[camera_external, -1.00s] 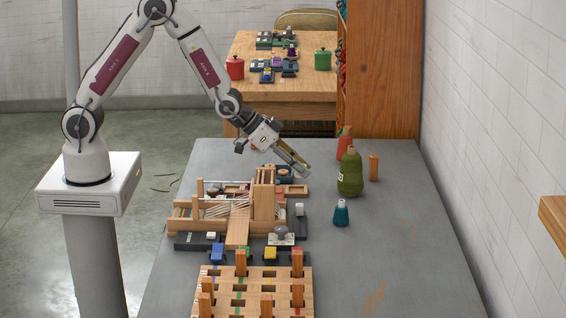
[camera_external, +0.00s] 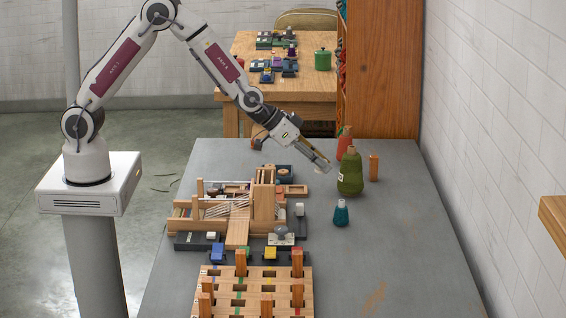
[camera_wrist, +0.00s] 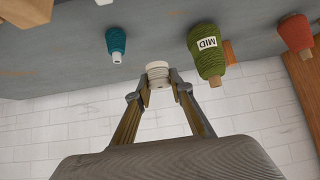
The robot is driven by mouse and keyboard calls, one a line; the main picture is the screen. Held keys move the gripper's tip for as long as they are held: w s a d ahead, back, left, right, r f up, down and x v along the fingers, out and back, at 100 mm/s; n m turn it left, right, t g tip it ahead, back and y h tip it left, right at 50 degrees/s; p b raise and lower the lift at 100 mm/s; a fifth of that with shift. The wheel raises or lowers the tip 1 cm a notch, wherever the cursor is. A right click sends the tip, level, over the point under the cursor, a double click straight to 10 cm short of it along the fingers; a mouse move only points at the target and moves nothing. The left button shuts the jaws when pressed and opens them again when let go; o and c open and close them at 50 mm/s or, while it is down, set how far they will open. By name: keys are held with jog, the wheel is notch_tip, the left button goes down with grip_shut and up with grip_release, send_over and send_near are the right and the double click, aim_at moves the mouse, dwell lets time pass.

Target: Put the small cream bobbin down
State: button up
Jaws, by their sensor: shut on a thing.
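The small cream bobbin (camera_wrist: 160,84) is between the fingertips of my gripper (camera_wrist: 161,92) in the wrist view. My gripper is shut on it, with a finger on each side. In the external view my gripper (camera_external: 323,167) is above the table's far half, just left of the green yarn cone (camera_external: 350,175). The bobbin is not clearly made out there. The gap between bobbin and table cannot be told.
The grey table (camera_external: 390,245) is bare at the front right. An orange cone (camera_external: 344,140), a wooden block (camera_external: 374,167) and a teal cone (camera_external: 341,213) stand near the green cone. A wooden loom (camera_external: 240,212) and a slotted peg board (camera_external: 253,293) fill the left.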

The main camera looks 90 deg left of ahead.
jog(key=shift+w+d+r+n+y, duration=0.65)
jog(key=shift+w+d+n+y, duration=0.55)
jog(key=shift+w+d, duration=2.65)
jog(key=s+d+f+n, duration=0.1)
jog(key=s+d+f, duration=0.1)
jog(key=d, duration=0.7)
jog(key=shift+d+f+g+y, duration=0.2)
jog(key=shift+f+g+y, duration=0.1)
jog(key=shift+f, duration=0.35)
jog(key=shift+s, duration=0.1)
jog(key=shift+f, duration=0.1)
jog(key=shift+f, duration=3)
jog(key=shift+f, duration=1.85)
jog(key=shift+f, duration=0.15)
